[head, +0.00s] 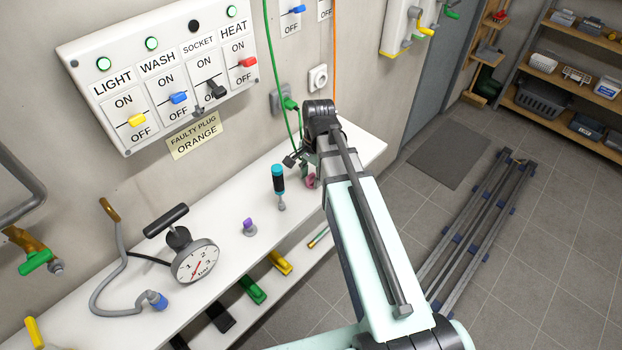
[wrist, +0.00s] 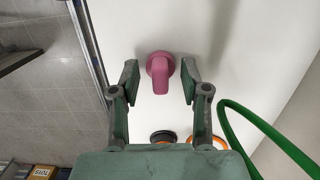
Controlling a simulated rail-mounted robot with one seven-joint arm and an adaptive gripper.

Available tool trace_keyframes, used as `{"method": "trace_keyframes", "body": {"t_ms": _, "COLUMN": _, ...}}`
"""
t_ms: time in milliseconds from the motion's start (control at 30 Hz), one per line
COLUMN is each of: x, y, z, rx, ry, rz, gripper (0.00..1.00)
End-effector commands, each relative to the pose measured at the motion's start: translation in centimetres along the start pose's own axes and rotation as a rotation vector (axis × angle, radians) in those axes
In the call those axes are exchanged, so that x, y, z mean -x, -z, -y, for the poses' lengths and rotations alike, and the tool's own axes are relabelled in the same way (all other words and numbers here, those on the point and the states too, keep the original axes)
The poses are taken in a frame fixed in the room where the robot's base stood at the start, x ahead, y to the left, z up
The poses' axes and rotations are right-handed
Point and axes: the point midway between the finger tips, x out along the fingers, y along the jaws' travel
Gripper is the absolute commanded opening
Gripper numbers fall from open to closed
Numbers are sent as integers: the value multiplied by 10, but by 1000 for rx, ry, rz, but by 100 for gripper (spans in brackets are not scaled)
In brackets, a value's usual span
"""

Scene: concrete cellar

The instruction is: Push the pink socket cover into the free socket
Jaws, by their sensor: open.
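The pink socket cover (wrist: 160,70) stands on the white shelf with its grip tab up. In the wrist view it lies between the two fingertips of my gripper (wrist: 160,80), with a gap on each side. The gripper is open and holds nothing. In the head view the cover (head: 311,181) is partly hidden by my gripper (head: 304,168), which hangs over the shelf. The free socket (head: 318,77) is a white round outlet on the wall above the shelf. Beside it, a grey socket (head: 277,99) has a green plug (head: 290,104) in it.
On the white shelf (head: 222,216) stand a teal-handled tool (head: 279,184), a purple knobbed piece (head: 249,227) and a pressure gauge (head: 195,261). A green cable (head: 274,60) and an orange cable (head: 335,45) hang by the sockets. The switch panel (head: 165,80) is at left.

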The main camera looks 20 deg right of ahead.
Motion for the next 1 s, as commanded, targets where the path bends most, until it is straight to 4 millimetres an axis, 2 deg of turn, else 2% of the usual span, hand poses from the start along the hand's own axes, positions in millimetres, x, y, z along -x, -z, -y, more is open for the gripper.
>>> {"method": "trace_keyframes", "body": {"t_ms": 167, "x": 0, "y": 0, "z": 0, "rx": 0, "ry": 0, "rz": 0, "gripper": 46}}
{"method": "trace_keyframes", "body": {"t_ms": 200, "x": 0, "y": 0, "z": 0, "rx": 0, "ry": 0, "rz": 0, "gripper": 42}}
{"method": "trace_keyframes", "body": {"t_ms": 267, "x": 0, "y": 0, "z": 0, "rx": 0, "ry": 0, "rz": 0, "gripper": 21}}
{"method": "trace_keyframes", "body": {"t_ms": 300, "x": 0, "y": 0, "z": 0, "rx": 0, "ry": 0, "rz": 0, "gripper": 7}}
{"method": "trace_keyframes", "body": {"t_ms": 333, "x": 0, "y": 0, "z": 0, "rx": 0, "ry": 0, "rz": 0, "gripper": 0}}
{"method": "trace_keyframes", "body": {"t_ms": 767, "x": 0, "y": 0, "z": 0, "rx": 0, "ry": 0, "rz": 0, "gripper": 0}}
{"method": "trace_keyframes", "body": {"t_ms": 1000, "x": 8, "y": -1, "z": 1, "rx": 0, "ry": 1, "rz": -1, "gripper": 0}}
